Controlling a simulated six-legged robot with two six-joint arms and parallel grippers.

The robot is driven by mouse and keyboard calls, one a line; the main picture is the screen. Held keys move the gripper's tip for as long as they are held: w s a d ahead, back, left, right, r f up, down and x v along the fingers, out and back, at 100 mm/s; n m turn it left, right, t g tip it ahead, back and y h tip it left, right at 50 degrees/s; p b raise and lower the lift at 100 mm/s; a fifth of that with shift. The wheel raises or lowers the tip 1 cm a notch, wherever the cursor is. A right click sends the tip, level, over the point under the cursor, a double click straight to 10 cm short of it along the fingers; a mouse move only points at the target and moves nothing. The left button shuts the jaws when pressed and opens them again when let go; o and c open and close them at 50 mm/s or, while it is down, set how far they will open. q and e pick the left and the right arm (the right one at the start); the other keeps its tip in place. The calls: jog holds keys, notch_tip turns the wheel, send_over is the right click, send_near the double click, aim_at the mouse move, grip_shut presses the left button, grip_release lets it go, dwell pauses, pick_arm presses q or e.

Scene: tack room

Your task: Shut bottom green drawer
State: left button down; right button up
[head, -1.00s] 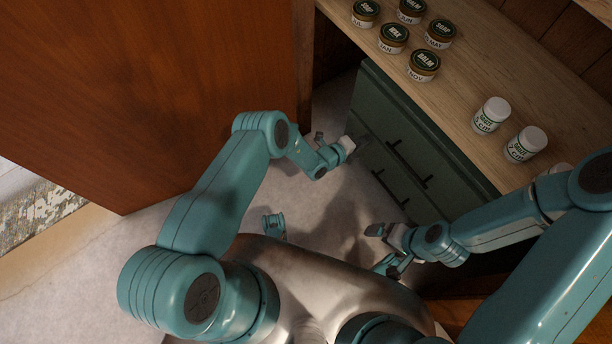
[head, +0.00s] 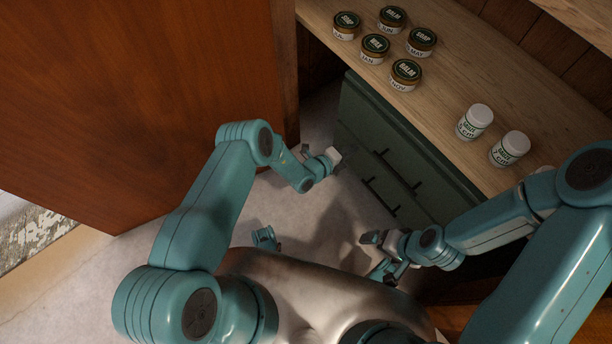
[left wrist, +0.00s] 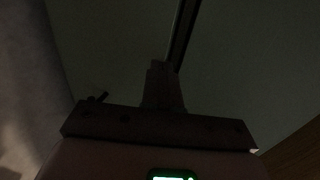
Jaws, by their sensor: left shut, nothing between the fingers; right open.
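The green drawer cabinet (head: 403,140) stands under the wooden counter, with dark bar handles on its front. The lower drawer front (head: 382,195) is the bottom green drawer; from this steep angle I cannot tell how far out it stands. My left gripper (head: 340,160) is shut and empty, close to the cabinet's left front; contact is unclear. The left wrist view is very dark: the shut fingers (left wrist: 162,68) point at a dull green surface (left wrist: 110,50) with a dark bar or gap near the tips. My right gripper (head: 370,238) is open and empty, in front of the cabinet's lower right.
Several labelled jars (head: 406,74) and white tubs (head: 475,122) stand on the counter (head: 450,60). A large reddish-brown wooden panel (head: 130,90) stands at left. The pale floor (head: 310,215) between my arms and the cabinet looks clear.

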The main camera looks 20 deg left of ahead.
pick_arm(q)
jog(key=p+v, duration=0.4)
jog(key=v, duration=1)
jog(key=shift+s+a+p, duration=0.15)
jog(key=shift+s+p, duration=0.15)
jog(key=shift+p, duration=0.1)
jog(key=shift+s+r, duration=0.1)
jog(key=shift+s, duration=0.05)
